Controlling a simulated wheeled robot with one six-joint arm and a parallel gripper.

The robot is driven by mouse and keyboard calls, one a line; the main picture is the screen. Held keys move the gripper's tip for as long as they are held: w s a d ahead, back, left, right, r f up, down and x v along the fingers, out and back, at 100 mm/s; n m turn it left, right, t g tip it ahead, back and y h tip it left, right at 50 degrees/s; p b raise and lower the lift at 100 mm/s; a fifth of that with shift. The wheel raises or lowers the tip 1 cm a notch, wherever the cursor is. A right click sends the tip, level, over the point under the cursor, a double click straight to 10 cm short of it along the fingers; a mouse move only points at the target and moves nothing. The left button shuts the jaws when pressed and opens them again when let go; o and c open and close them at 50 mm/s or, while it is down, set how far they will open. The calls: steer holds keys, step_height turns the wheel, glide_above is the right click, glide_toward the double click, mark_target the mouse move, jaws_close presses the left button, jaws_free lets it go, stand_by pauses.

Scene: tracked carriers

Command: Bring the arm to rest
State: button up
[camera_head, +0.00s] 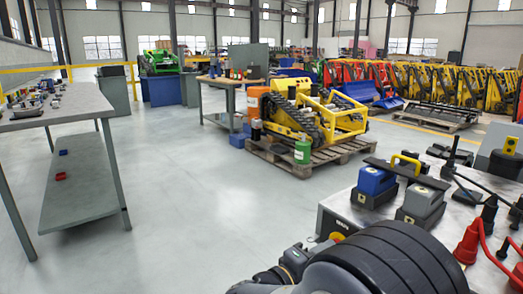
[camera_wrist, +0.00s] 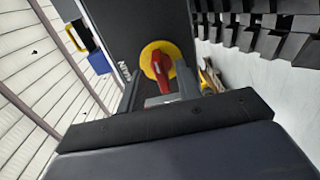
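My gripper (camera_wrist: 159,80) shows in the wrist view with its two dark fingers apart and nothing seen held between them. A red rotary switch handle (camera_wrist: 161,68) on a yellow disc (camera_wrist: 149,51) lies just beyond the fingertips, on a dark panel. I cannot tell whether the fingers touch it. In the head view, my arm (camera_head: 385,262) fills the bottom right, in front of a grey metal cabinet (camera_head: 327,222). The yellow and red switch (camera_head: 337,237) shows partly on its front. The fingertips are not clear in the head view.
On the cabinet top stand a blue battery-like block (camera_head: 376,182), a grey one (camera_head: 424,201) and red plugs with cables (camera_head: 467,242). A grey workbench (camera_head: 72,104) stands left. A yellow tracked carrier (camera_head: 300,113) sits on a pallet (camera_head: 292,162). The floor between is clear.

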steer(key=p+v, duration=0.2)
steer(key=v, duration=0.9)
steer(key=w+d+n+p, duration=0.6)
steer(key=d+n+p, duration=0.2)
steer(key=p, duration=0.3)
steer(key=shift+w+d+r+n, duration=0.25)
steer(key=shift+w+d+n, duration=0.05)
steer(key=shift+d+n, duration=0.1)
stand_by(0.6)
steer(key=shift+f, duration=0.1)
steer(key=shift+s+p, duration=0.1)
steer(key=shift+p, duration=0.2)
